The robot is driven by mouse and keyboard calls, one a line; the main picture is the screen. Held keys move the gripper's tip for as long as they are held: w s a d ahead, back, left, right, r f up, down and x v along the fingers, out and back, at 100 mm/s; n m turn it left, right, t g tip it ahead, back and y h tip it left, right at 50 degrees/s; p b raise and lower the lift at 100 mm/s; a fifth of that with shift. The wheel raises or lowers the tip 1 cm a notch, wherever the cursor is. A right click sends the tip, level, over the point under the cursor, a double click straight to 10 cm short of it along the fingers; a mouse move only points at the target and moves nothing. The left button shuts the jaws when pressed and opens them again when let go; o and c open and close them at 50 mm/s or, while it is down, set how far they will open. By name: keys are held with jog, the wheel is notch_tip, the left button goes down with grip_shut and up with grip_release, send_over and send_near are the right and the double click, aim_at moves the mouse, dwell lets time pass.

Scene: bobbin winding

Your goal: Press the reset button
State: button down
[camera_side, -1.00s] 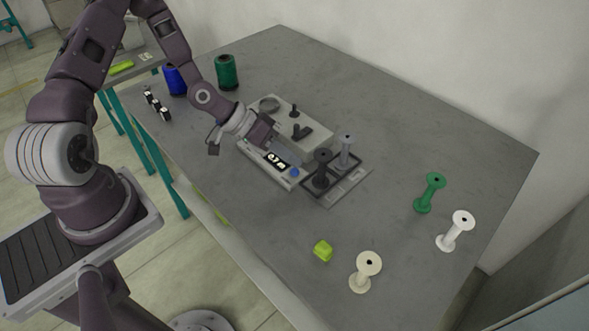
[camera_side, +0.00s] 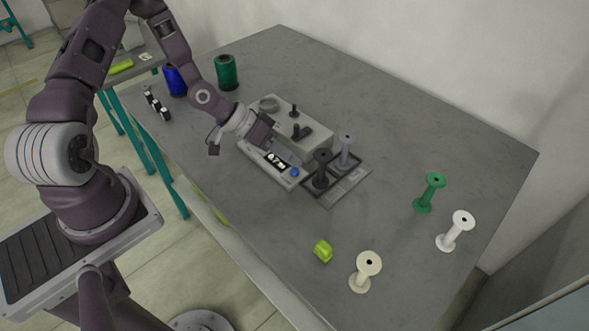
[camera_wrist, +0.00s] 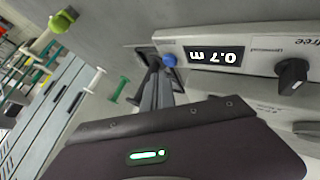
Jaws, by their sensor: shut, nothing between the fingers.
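A small blue button (camera_side: 294,172) sits at the right end of the winder's front panel, beside the display (camera_side: 277,160). The button (camera_wrist: 169,60) also shows in the wrist view, just beyond the fingertips. My gripper (camera_side: 289,160) is shut and empty, low over the panel and close to the button. In the wrist view my gripper (camera_wrist: 160,72) has its fingertips next to the button; I cannot tell whether they touch it.
The winder's box (camera_side: 303,123) stands behind the panel. A black knob (camera_wrist: 291,75) sits on the panel. A yellow-green block (camera_side: 323,250) and loose bobbins stand farther right.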

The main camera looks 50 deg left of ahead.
aim_at(290, 170)
jog(key=shift+f, duration=0.15)
jog(key=shift+f, duration=0.3)
jog(key=shift+f, duration=0.45)
dwell(0.7)
jog(key=shift+r, duration=0.9)
jog(key=shift+r, duration=2.5)
